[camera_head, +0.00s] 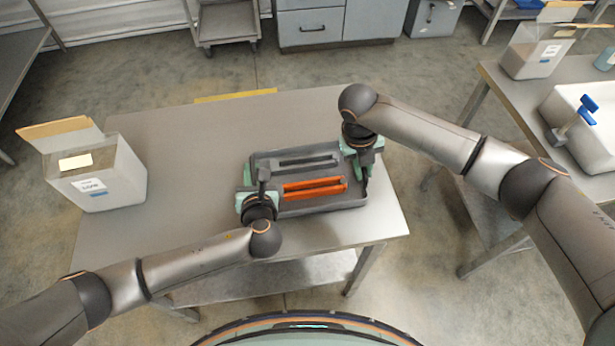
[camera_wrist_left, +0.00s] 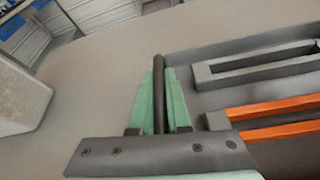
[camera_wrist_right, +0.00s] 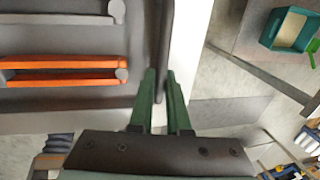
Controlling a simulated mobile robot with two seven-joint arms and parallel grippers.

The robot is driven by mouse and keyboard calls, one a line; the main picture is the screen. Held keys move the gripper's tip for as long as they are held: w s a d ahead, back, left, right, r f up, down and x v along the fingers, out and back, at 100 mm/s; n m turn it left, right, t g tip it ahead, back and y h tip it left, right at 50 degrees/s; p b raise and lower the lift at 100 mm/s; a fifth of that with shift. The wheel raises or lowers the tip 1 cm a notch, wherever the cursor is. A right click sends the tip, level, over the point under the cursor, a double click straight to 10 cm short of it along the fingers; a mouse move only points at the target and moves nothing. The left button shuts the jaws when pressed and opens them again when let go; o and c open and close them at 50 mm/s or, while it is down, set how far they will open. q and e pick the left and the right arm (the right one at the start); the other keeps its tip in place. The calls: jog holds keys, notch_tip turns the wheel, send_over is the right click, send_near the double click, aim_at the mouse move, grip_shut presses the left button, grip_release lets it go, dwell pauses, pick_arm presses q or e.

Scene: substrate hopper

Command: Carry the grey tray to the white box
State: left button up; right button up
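The grey tray (camera_head: 330,207) is at the right part of the metal table, with a grey handled piece (camera_head: 308,160) and an orange one (camera_head: 315,187) inside. My left gripper (camera_head: 262,187) is at the tray's left wall; in the left wrist view its green fingers (camera_wrist_left: 160,100) close on the wall from both sides. My right gripper (camera_head: 363,172) is at the right wall; in the right wrist view its fingers (camera_wrist_right: 162,100) hold that wall between them. The white box (camera_head: 113,177) stands at the table's left end, its flap open. I cannot tell whether the tray touches the table.
The table top (camera_head: 180,155) is bare between the tray and the white box. A yellow strip (camera_head: 235,96) lies along the far edge. Another table (camera_head: 510,90) at the right carries a second white box (camera_head: 537,52) and a white container (camera_head: 585,125).

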pick_arm(q)
grip_shut()
pick_arm(e)
grip_shut()
dwell(0.5)
jog(key=shift+r, duration=0.1)
